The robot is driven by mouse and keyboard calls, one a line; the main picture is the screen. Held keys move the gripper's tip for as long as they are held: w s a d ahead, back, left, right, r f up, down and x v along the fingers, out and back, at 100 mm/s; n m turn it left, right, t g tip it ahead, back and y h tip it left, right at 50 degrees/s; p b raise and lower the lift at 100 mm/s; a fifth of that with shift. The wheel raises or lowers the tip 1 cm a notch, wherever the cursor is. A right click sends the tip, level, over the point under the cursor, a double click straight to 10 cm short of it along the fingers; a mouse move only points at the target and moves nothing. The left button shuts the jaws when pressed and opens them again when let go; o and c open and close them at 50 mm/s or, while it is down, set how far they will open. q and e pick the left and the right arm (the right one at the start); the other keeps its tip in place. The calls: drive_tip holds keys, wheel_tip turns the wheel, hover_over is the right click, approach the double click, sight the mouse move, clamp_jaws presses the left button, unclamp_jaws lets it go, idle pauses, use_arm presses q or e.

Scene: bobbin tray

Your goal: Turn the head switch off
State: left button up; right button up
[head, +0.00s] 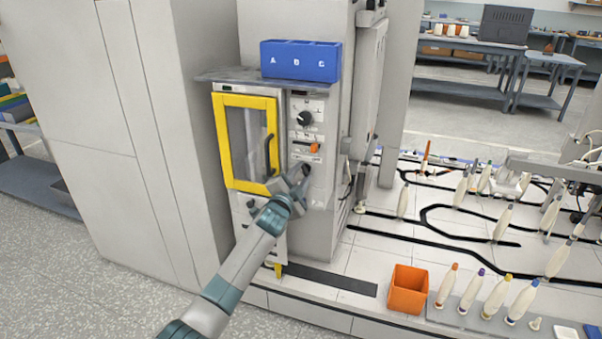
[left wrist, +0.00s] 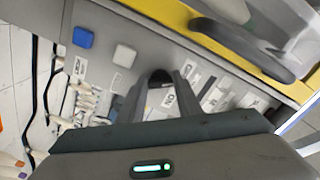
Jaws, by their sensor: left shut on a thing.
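The grey control panel (head: 321,106) beside the yellow-framed door carries a round black knob (head: 304,118) at the top and an orange switch (head: 311,148) in the middle. My left gripper (head: 304,171) is at the lower part of the panel, below the orange switch, and hides much of what is there. In the left wrist view my left gripper (left wrist: 160,95) has its fingers either side of a small black knob (left wrist: 160,76) and is shut on it. Which control is the head switch, and its exact setting, I cannot read. My right gripper is not in view.
The yellow door (head: 222,150) with its dark handle (head: 271,152) is close left of my gripper. A blue bin (head: 300,72) marked A, B, C stands on the shelf above. An orange bin (head: 407,290) and several bobbins (head: 447,286) are at the lower right.

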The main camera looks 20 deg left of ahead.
use_arm(q)
drive_tip(key=shift+f+n, duration=0.15)
drive_tip(key=shift+n, duration=0.55)
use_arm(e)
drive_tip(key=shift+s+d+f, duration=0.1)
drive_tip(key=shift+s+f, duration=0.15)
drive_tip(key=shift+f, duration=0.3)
use_arm(q)
drive_tip(key=o, duration=1)
drive_tip(key=shift+o, duration=0.2)
drive_tip(key=shift+s, duration=0.15)
drive_tip(key=s, duration=1.7)
drive_tip(key=shift+a, duration=0.3)
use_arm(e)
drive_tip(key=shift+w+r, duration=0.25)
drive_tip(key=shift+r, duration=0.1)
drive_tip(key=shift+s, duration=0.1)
